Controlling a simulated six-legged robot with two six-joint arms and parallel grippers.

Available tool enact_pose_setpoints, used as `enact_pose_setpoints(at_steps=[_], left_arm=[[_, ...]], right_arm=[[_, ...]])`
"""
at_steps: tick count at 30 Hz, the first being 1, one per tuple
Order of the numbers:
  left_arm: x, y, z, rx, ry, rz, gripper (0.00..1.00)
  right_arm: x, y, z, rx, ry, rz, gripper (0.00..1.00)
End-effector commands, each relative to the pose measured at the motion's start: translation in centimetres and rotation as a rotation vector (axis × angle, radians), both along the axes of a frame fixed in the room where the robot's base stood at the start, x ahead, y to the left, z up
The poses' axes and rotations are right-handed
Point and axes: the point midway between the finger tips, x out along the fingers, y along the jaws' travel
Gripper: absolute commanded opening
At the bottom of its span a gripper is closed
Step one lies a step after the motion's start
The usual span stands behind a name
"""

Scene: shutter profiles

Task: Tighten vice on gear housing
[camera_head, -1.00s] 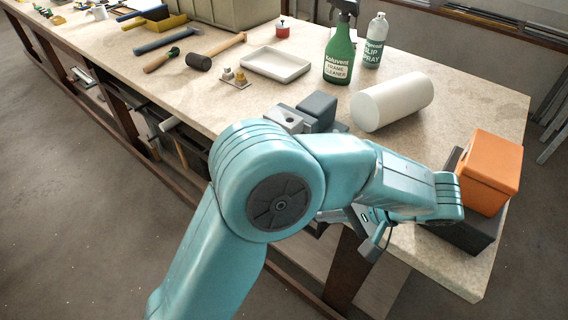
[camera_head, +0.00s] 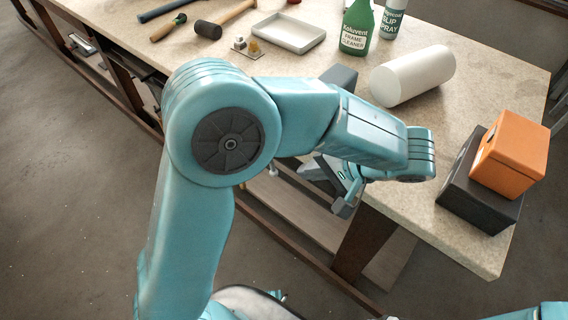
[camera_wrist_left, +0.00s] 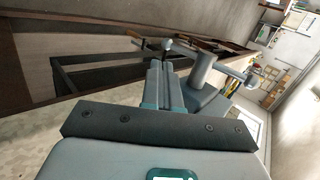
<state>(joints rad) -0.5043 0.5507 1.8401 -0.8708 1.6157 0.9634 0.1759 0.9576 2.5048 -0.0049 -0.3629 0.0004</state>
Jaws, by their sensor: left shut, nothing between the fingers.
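In the head view my left arm bends over the bench's front edge and hides most of the vice. A dark grey block (camera_head: 341,76) shows above my forearm; I cannot tell whether it is the vice or the gear housing. My left gripper (camera_head: 338,184) is partly hidden below the forearm, by the bench edge. In the left wrist view its fingers (camera_wrist_left: 164,88) are shut and empty. A grey cylinder with a thin bar, seemingly the vice screw and handle (camera_wrist_left: 207,68), stands just beyond and right of the fingertips; contact cannot be told. My right gripper is not seen.
On the bench (camera_head: 470,90) a white cylinder (camera_head: 412,75) lies near the forearm. An orange box (camera_head: 510,152) sits on a black case (camera_head: 478,195) at the right corner.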

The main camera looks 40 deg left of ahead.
Motion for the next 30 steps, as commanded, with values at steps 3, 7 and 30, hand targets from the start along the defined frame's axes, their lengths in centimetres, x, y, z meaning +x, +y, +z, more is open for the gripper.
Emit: enact_pose_setpoints(at_steps=[3,7,30], left_arm=[[-0.2,1.9,-1.8,0.001,0.003,0.003,0.00],[-0.5,4.0,-1.9,0.000,0.001,0.002,0.00],[-0.6,6.0,-2.5,0.000,-0.001,0.001,0.00]], right_arm=[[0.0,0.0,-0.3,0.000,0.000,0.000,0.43],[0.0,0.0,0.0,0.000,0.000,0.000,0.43],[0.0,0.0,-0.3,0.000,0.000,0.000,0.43]])
